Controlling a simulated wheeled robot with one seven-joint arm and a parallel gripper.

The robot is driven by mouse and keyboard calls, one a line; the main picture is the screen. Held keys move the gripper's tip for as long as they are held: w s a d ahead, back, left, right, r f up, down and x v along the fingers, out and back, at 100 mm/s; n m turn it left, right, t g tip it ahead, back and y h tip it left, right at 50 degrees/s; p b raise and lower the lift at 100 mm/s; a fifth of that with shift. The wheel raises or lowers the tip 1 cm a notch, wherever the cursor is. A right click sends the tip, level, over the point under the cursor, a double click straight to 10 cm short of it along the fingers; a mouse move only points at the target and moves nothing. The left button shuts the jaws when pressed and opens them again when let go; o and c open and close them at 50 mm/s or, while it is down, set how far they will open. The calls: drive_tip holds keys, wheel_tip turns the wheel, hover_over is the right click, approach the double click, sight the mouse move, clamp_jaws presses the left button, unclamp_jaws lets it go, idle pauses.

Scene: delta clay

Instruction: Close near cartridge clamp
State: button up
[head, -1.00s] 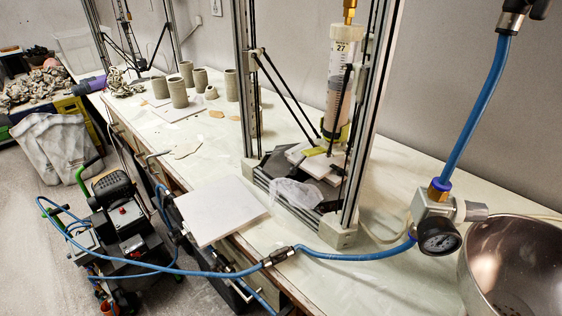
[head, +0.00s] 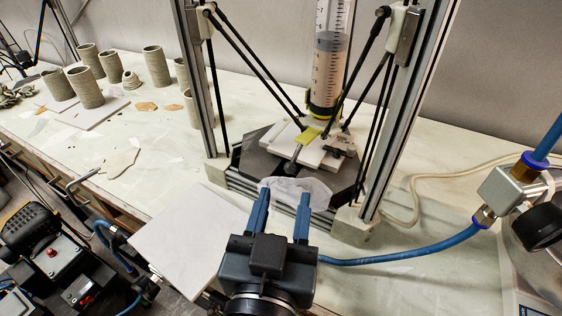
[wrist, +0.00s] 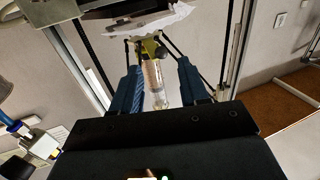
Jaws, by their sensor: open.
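A clear syringe-like cartridge (head: 330,62) stands upright in the metal frame of a printer. A yellow-green collar (head: 324,110) is around its lower end. A yellow-green tab (head: 308,135) with a grey rod-like piece (head: 297,152) sticks out toward me below it; this looks like the near clamp, but I cannot tell how far open it stands. My gripper (head: 283,198) is open and empty, in front of the printer base, apart from the tab. In the wrist view the cartridge (wrist: 153,85) and yellow part (wrist: 150,47) show upside down between the blue fingers.
Dark rods (head: 255,65) and upright posts (head: 197,85) flank the cartridge. Crumpled clear plastic (head: 297,188) lies on the base front. A white board (head: 190,238) overhangs the table edge. A blue hose (head: 405,253) runs right to a gauge (head: 540,228). Clay cylinders (head: 86,88) stand left.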

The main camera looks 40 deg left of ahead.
sight(291, 172)
drive_tip(key=p+x, duration=0.1)
drive_tip(key=x, duration=0.6)
drive_tip(key=shift+w+a+p, duration=0.2)
drive_tip(key=shift+w+p, duration=0.05)
drive_tip(key=shift+p, duration=0.15)
clamp_jaws()
idle(0.3)
